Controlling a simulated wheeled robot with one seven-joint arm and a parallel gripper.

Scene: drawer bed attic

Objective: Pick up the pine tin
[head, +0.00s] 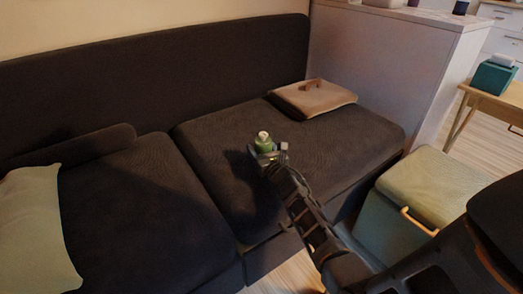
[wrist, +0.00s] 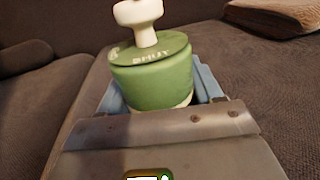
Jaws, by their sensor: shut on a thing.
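The pine tin (head: 264,143) is a small green round tin with a pale knob on its lid. It shows large in the wrist view (wrist: 152,80), upright, with partly hidden lettering on the lid. My gripper (head: 267,154) is shut on the tin, with a bluish finger on each side of it in the wrist view (wrist: 160,95). The tin's lower part is hidden behind the gripper body. The tin is over the right seat of the dark sofa (head: 215,165); I cannot tell whether it touches the cushion.
A tan cushion with a handle (head: 312,98) lies at the back of the right seat. A bolster (head: 75,146) and a pale pillow (head: 38,225) are on the left seat. A green storage box (head: 430,185) stands at right, near a white partition (head: 385,65).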

